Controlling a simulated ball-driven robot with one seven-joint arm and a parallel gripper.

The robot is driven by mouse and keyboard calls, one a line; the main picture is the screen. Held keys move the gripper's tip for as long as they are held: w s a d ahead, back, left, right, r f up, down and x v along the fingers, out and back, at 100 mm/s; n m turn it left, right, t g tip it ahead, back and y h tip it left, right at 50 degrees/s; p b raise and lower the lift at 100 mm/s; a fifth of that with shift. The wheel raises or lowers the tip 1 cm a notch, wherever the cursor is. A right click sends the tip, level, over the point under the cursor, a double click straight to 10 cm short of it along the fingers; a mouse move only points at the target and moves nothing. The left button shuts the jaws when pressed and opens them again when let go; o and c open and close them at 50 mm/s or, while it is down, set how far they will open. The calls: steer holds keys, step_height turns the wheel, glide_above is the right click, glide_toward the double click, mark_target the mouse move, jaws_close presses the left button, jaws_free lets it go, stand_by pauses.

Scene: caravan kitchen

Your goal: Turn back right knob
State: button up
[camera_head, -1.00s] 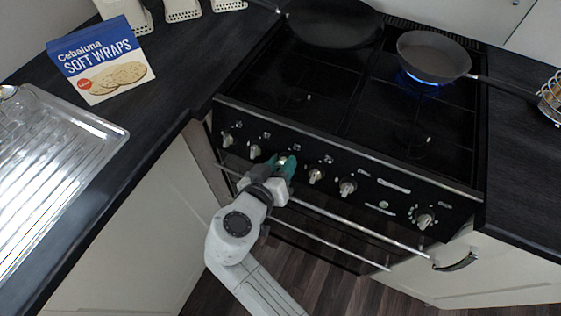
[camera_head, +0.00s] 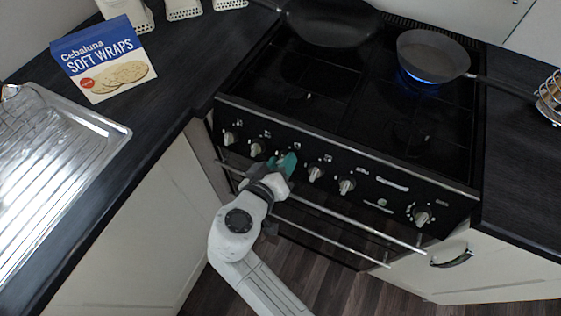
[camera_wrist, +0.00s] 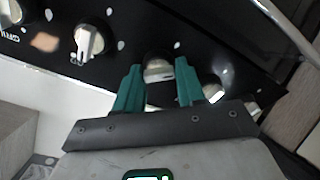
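A row of silver knobs runs along the black cooker front (camera_head: 400,196); which one is the back right knob cannot be read. My gripper (camera_head: 286,162) is at the third knob from the left, hiding it in the head view. In the wrist view my gripper (camera_wrist: 159,72) has its two teal fingers apart, one on each side of that knob (camera_wrist: 158,72), with small gaps visible. A blue flame (camera_head: 416,80) burns under a grey pan (camera_head: 432,54) on the back right burner.
A dark pan (camera_head: 335,22) sits on the back left burner. Oven handle rails (camera_head: 340,217) run below the knobs, close to my wrist. A soft wraps box (camera_head: 105,60) stands on the left counter by the sink (camera_head: 50,165). Neighbouring knobs (camera_head: 315,174) are close by.

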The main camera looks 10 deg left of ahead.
steer(key=o, duration=0.3)
steer(key=shift+o, duration=0.2)
steer(key=v, duration=1)
steer(key=shift+s+r+b, duration=0.2)
steer(key=shift+s+b, duration=0.1)
steer(key=shift+s, duration=0.05)
steer(key=shift+a, duration=0.1)
